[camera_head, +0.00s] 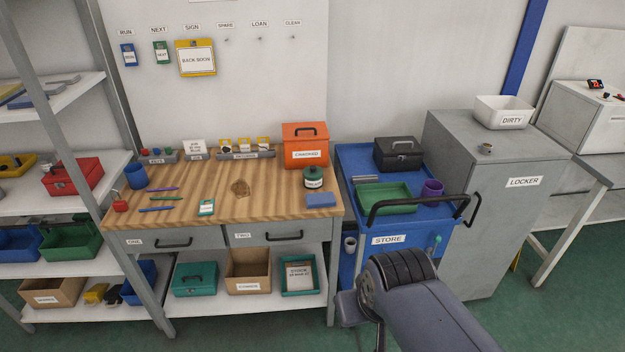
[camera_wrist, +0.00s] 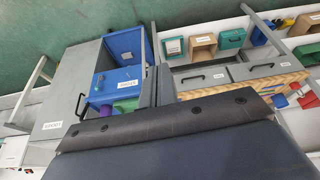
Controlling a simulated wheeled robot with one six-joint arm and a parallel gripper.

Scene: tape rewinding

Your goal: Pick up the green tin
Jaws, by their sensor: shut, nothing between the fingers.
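A small round dark green tin (camera_head: 313,184) with a white label stands upright on the right part of the wooden worktop (camera_head: 255,208). It is in front of the orange box (camera_head: 305,153) and behind a blue block (camera_head: 320,200). My arm shows at the lower right of the head view, in front of the blue cart and apart from the tin. A broad dark part of my own arm fills the lower part of the wrist view, which is turned over. I cannot pick out the tin there.
The blue cart (camera_head: 389,240) beside the bench holds a green tray (camera_head: 384,197), a purple cup (camera_head: 432,190) and a black box (camera_head: 398,154). A grey locker (camera_head: 500,195) stands to its right. Pens and a blue cup (camera_head: 136,176) are left on the worktop.

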